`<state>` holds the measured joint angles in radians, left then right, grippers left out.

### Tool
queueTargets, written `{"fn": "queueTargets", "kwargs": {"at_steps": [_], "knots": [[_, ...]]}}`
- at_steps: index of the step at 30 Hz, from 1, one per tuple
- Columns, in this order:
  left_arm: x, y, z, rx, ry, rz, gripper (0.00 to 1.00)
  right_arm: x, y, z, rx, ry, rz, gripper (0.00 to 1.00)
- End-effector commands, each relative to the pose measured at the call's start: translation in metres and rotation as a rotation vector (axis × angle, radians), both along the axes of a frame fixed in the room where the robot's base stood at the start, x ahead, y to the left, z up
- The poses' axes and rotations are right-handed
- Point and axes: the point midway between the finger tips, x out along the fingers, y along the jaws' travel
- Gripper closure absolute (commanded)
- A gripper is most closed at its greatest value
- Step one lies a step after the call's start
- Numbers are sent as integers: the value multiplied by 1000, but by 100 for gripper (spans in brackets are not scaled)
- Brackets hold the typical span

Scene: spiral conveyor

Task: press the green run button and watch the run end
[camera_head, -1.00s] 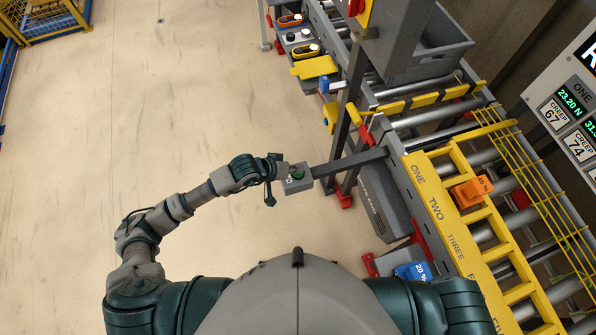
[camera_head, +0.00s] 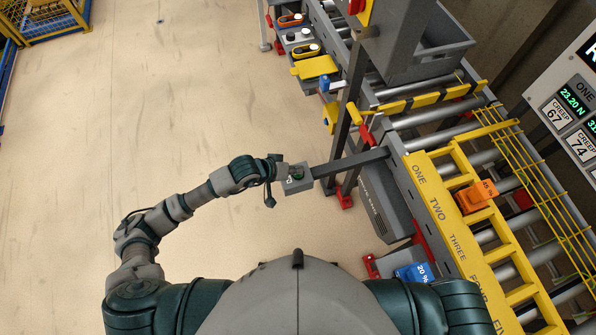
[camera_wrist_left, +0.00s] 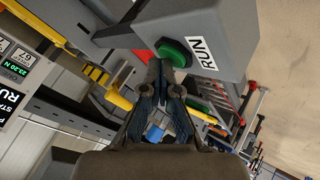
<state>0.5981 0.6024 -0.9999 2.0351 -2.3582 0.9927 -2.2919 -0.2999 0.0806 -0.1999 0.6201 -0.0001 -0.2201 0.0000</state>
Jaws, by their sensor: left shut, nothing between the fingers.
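The green run button (camera_wrist_left: 174,52) sits on a grey box (camera_wrist_left: 225,18) beside a white RUN label (camera_wrist_left: 204,53) in the left wrist view. In the head view the box (camera_head: 297,186) is at the end of a grey arm from the conveyor, with the button partly hidden. My left gripper (camera_wrist_left: 161,66) is shut and empty, its fingertips right at the button's lower left edge; I cannot tell whether they touch it. In the head view my left gripper (camera_head: 274,167) is beside the box. My right gripper is not in view.
The roller conveyor (camera_head: 480,158) runs along the right with a yellow numbered frame (camera_head: 442,216). A display panel (camera_head: 573,115) stands far right.

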Motion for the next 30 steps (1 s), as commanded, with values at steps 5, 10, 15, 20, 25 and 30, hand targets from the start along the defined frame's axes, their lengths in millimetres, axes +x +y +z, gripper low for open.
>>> {"fn": "queueTargets", "kwargs": {"at_steps": [5, 10, 15, 20, 25, 30], "knots": [[0, 0, 1, 1, 2, 0, 100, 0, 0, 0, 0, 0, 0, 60], [0, 0, 9, 1, 1, 0, 100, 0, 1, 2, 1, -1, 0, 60], [-1, 0, 16, 2, 1, -1, 100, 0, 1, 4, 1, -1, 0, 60], [-1, 0, 16, 2, 1, -1, 100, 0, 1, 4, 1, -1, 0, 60], [0, 0, 17, 1, 1, 0, 100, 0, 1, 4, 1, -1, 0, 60], [0, 0, 28, 0, -1, -1, 100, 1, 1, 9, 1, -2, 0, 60]]}}
